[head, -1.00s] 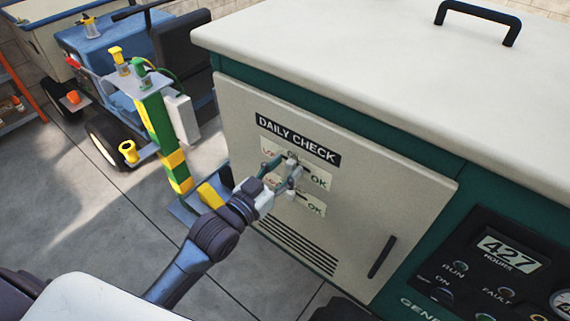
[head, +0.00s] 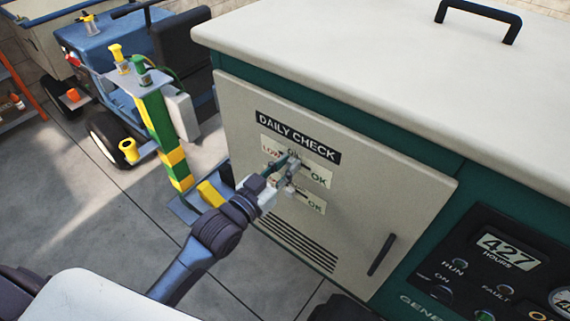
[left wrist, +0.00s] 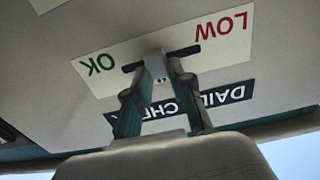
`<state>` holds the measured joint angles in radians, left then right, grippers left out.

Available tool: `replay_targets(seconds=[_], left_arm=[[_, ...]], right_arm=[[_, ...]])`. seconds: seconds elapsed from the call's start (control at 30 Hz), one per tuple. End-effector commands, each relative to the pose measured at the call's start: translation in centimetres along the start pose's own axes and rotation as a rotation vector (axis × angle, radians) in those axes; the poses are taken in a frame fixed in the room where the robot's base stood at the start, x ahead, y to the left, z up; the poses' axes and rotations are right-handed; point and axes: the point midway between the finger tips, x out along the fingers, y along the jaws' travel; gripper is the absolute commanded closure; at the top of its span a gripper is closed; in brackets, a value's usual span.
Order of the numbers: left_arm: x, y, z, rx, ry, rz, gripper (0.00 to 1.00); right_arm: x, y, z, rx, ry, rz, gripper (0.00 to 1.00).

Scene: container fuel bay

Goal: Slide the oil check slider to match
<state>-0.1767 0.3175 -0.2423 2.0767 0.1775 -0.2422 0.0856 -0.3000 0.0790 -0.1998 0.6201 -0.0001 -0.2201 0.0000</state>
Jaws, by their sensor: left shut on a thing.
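The oil check slider (left wrist: 154,66) is a small pale knob on a dark horizontal slot in a white plate (left wrist: 100,80). In the left wrist view the plate appears upside down, with red LOW at the right and green OK at the left. The knob stands near the middle of the slot, with bare slot on both sides. My left gripper (left wrist: 158,88) is shut on the knob, one finger on each side. In the head view my left gripper (head: 291,169) covers most of the slot and hides the knob. My right gripper is not in view.
The plate sits below the DAILY CHECK sign (head: 298,138) on a cream door (head: 235,110). A second OK plate (head: 313,204) is just below. A dark door handle (head: 382,255) and the generator panel (head: 505,270) are to the right. A green-yellow post (head: 160,130) stands at the left.

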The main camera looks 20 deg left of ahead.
Motion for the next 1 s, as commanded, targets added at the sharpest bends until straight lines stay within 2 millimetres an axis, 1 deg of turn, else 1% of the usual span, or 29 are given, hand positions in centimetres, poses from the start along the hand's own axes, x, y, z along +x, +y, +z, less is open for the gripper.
replay_targets(seconds=[0.1, 0.2, 0.3, 0.53, 0.57, 0.7, 1.0], left_arm=[[0.0, 2.0, -0.1, -0.009, -0.001, 0.001, 1.00], [0.0, 3.2, -0.1, -0.007, -0.002, 0.001, 1.00], [0.0, 3.7, -0.1, -0.003, -0.001, 0.001, 1.00], [0.0, 3.8, 0.0, -0.004, -0.001, 0.003, 1.00], [0.0, 3.8, 0.0, -0.004, -0.001, 0.003, 0.75], [0.0, 3.7, 0.0, -0.003, -0.001, 0.002, 0.52], [-0.1, 3.6, 0.0, -0.002, -0.001, 0.001, 0.52]], right_arm=[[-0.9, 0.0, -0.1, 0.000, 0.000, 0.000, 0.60], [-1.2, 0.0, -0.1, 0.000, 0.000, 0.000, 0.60], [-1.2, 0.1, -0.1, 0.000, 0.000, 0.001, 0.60], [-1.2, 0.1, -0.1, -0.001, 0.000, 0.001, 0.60], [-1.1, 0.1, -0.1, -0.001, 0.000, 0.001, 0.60], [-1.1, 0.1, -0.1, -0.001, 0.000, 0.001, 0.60], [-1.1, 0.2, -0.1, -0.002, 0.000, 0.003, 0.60]])
